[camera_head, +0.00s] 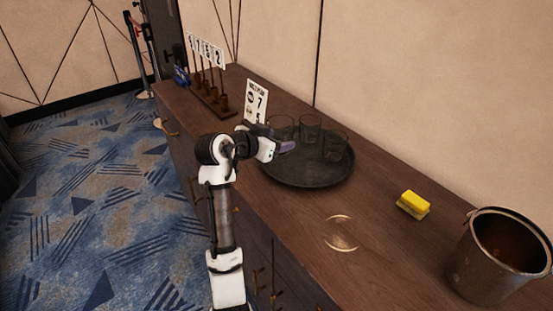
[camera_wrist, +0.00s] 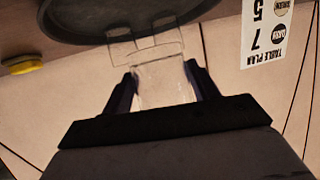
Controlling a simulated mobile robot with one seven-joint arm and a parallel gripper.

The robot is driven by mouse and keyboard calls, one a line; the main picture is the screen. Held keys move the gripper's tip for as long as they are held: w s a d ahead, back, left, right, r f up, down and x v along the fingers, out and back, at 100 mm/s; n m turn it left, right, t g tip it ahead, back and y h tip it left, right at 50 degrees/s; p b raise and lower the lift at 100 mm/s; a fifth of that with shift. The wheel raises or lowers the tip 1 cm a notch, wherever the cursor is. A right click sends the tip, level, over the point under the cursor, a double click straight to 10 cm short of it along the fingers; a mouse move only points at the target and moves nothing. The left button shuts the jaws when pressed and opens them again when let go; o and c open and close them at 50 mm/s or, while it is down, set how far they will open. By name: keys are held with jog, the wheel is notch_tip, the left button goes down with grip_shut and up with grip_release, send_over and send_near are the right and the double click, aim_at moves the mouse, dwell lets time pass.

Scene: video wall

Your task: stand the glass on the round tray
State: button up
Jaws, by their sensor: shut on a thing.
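My gripper (camera_head: 287,146) reaches over the left part of the round dark tray (camera_head: 305,183). In the wrist view my gripper (camera_wrist: 162,80) is shut on a clear glass (camera_wrist: 165,85), which sits between its two dark fingers. In the head view this seems to be the leftmost glass (camera_head: 280,125), partly hidden by my gripper. Whether its base touches the tray I cannot tell. Two other clear glasses, one behind (camera_head: 310,127) and one to the right (camera_head: 336,147), stand upright on the tray. The tray edge also shows in the wrist view (camera_wrist: 110,36).
A table plan card (camera_head: 256,101) stands just behind my gripper, and a wooden rack with number cards (camera_head: 210,85) is farther left. A yellow sponge (camera_head: 413,204) and a metal bucket (camera_head: 492,262) are to the right. A pale ring (camera_head: 341,247) marks the otherwise clear front wood.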

aim_at(276, 173)
notch_tip(276, 173, down, 8)
jog(key=shift+r+p, duration=0.15)
jog(key=shift+p, duration=0.4)
